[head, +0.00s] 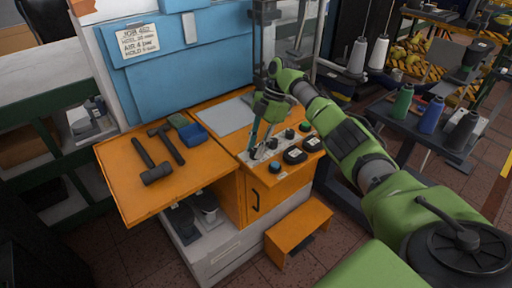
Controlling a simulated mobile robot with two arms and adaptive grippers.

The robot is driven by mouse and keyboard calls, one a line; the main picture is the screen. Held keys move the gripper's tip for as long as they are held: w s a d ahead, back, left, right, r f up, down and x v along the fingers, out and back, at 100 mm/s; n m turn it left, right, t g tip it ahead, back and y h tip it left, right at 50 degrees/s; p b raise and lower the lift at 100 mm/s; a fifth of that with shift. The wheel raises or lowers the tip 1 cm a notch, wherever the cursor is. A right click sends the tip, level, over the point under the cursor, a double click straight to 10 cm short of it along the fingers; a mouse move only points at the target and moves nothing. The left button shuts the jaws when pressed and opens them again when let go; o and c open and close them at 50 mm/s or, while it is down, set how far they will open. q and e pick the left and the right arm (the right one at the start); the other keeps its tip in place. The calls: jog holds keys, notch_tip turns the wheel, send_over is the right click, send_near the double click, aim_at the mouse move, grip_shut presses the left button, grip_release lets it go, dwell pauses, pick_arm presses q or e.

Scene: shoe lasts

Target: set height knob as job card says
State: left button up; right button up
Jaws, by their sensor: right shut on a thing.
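The job card (137,42) is a pale sheet on the blue machine front at the upper left. Its print is small; a line with AIR and one with HOLD can be made out, but the values are not sure. The control panel (283,160) is a light strip on the orange cabinet, with several dark knobs and two dark round-cornered dials. My right gripper (259,148) points down at the panel's left end, shut on a knob there that its fingers mostly hide. I cannot read that knob's label or setting. My left gripper is out of view.
A teal-topped knob (274,167) and a dial (295,155) sit close to my right gripper. Thread cones (430,114) stand on a table at the right.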

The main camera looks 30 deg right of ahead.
jog(key=o, duration=1.1)
jog(key=v, duration=1.2)
